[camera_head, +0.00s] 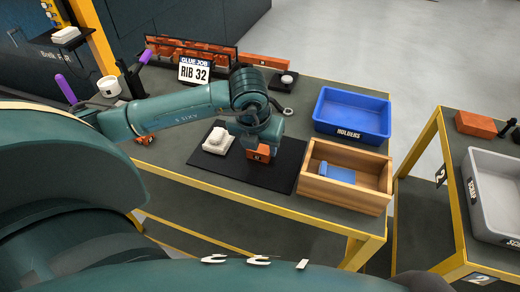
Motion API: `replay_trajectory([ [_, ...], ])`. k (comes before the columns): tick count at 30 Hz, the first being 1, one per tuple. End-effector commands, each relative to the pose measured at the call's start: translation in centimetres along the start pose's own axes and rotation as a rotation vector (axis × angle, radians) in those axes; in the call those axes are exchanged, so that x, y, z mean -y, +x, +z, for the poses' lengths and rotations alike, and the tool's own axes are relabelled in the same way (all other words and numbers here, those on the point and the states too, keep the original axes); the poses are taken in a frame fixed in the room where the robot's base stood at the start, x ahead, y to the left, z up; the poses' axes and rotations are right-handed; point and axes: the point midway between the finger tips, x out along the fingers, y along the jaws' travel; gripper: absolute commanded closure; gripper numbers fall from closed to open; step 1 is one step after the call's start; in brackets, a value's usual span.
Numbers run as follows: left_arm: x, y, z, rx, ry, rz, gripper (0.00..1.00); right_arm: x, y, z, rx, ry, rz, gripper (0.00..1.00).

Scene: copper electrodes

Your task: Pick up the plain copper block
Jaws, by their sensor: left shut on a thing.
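A copper-coloured block (262,153) is on the black mat (283,173) on the table, directly under my left gripper (262,145). My left gripper is shut on this block from above, and its fingers are mostly hidden by the wrist. I cannot tell whether the block touches the mat. A white piece (219,135) on a pale base sits on the mat just left of the gripper. Another small copper-coloured piece (145,139) lies further left near the arm. My right gripper is not in view.
A wooden box (345,195) with a blue item inside stands right of the mat. Behind it is a blue HOLDERS bin (352,113). A rack of copper blocks (195,55) and a RIB 32 sign (194,70) stand at the back. A grey SCRAP bin (493,198) is on the right table.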

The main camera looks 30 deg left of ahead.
Motion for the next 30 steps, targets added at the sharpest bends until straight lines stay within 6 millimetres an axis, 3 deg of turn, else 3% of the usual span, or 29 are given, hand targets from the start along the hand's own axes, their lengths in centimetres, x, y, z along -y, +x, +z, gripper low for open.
replay_trajectory([
  [5, 0.0, 0.0, 0.0, 0.001, 0.000, 0.000, 0.92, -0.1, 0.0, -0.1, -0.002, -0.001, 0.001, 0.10],
  [14, 0.0, -0.7, 0.3, 0.006, -0.001, -0.002, 0.93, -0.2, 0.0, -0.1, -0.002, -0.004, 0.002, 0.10],
  [30, 0.0, -9.0, 2.6, 0.006, 0.000, -0.001, 0.93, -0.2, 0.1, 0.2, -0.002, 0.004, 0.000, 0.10],
])
